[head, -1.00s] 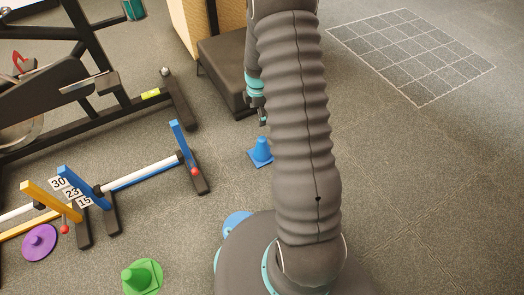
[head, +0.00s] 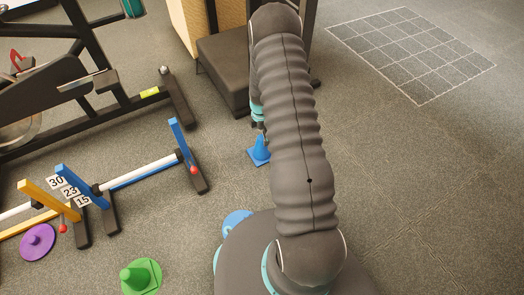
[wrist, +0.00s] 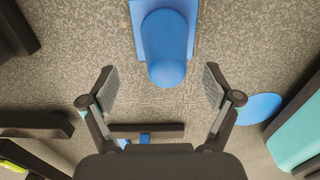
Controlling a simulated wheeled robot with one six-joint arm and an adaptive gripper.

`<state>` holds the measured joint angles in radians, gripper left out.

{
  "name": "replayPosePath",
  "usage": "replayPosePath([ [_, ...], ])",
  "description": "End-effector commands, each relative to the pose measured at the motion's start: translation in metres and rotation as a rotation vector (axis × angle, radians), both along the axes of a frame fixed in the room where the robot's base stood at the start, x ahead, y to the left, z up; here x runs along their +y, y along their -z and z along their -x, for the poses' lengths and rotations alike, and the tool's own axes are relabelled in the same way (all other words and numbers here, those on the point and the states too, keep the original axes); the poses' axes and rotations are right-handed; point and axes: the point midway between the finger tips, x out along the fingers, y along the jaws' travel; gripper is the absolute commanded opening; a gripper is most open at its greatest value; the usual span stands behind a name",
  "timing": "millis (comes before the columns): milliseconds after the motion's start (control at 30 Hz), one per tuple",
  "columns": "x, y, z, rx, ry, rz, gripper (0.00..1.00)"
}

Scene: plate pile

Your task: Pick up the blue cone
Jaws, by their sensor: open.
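The blue cone (head: 260,150) stands upright on its square base on the grey floor, left of my arm in the head view. In the wrist view the blue cone (wrist: 166,50) shows at the top centre, its rounded tip toward me, just beyond the gap between my fingers.
A blue disc (head: 236,221) lies beside my base. Low hurdles (head: 140,174) stand left of the blue cone. A dark padded box (head: 224,68) is behind it. Floor at right is clear.

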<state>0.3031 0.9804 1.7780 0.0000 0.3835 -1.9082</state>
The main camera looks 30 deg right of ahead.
Motion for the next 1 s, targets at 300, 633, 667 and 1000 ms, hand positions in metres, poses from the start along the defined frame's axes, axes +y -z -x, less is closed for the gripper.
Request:
replayPosePath([
  [300,0.001,0.034,0.009,0.002,0.000,-0.001,0.89],
  [633,0.001,0.051,0.007,-0.002,0.000,-0.001,0.89],
  [667,0.001,0.051,0.007,-0.001,0.000,-0.001,0.89],
  [1000,0.001,0.051,0.007,-0.001,0.000,-0.001,0.11],
])
